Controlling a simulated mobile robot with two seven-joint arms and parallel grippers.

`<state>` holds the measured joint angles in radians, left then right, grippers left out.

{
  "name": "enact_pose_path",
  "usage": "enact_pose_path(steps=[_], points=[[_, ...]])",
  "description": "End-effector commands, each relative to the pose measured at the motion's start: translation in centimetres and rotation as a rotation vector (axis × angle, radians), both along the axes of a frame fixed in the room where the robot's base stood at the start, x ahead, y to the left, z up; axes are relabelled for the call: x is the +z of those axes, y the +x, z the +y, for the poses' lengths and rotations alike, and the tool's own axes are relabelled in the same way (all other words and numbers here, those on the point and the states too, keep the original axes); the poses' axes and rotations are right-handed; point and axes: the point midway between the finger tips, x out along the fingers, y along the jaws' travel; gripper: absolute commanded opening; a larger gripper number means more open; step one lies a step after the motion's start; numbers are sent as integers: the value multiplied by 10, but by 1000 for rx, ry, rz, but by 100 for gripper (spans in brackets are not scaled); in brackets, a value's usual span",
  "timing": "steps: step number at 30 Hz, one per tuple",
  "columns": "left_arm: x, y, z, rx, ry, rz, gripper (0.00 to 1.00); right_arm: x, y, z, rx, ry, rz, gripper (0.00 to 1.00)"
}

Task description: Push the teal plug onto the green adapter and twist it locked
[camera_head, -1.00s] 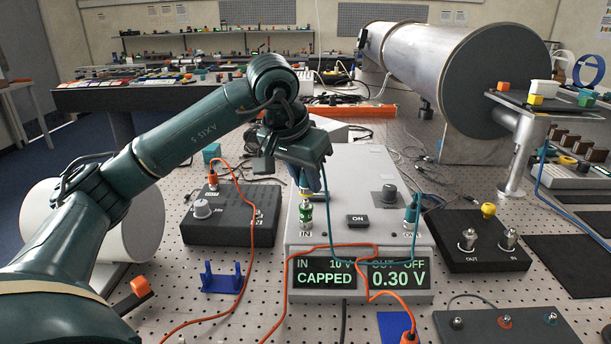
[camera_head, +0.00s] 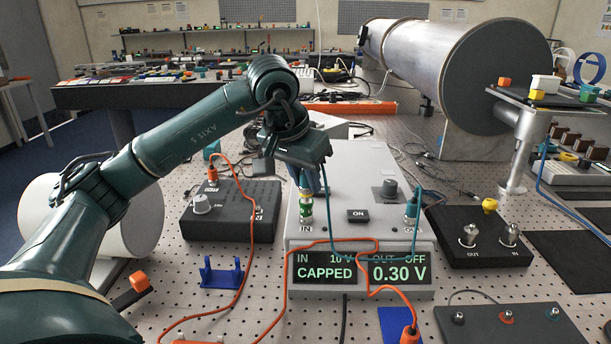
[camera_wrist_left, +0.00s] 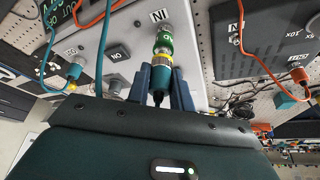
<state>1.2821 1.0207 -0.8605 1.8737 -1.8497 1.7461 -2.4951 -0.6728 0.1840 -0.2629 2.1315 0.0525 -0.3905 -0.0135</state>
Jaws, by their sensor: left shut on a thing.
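The green adapter (camera_head: 306,212) stands upright on the IN socket of the grey box. It also shows in the wrist view (camera_wrist_left: 163,43), with a yellow band at its end nearest my gripper. My left gripper (camera_head: 306,183) is above the adapter, its blue fingers (camera_wrist_left: 160,85) shut around the teal plug (camera_wrist_left: 159,76). The plug is in line with the adapter and seems to meet the yellow band. The fingers hide much of the plug, so I cannot tell whether it is locked. My right gripper is not in view.
The grey box's display (camera_head: 358,271) reads CAPPED and 0.30 V. Another teal plug (camera_head: 411,211) sits at OUT, with a teal cable nearby. Orange cables cross the box's front. Black boxes stand left (camera_head: 232,212) and right (camera_head: 478,240). A blue bracket (camera_head: 221,274) stands front left.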

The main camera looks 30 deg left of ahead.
Motion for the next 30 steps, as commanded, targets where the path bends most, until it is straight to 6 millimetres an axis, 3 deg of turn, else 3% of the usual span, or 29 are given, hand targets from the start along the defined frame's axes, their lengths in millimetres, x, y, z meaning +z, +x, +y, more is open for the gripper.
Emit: enact_pose_path(steps=[22, 23, 30], points=[[-16, 0, 0, 0, 0, 0, 0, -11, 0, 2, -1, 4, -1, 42], [-15, 0, 0, 0, 0, -1, 20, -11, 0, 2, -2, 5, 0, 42], [-15, 0, 0, 0, 0, -1, 1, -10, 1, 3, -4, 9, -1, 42]])
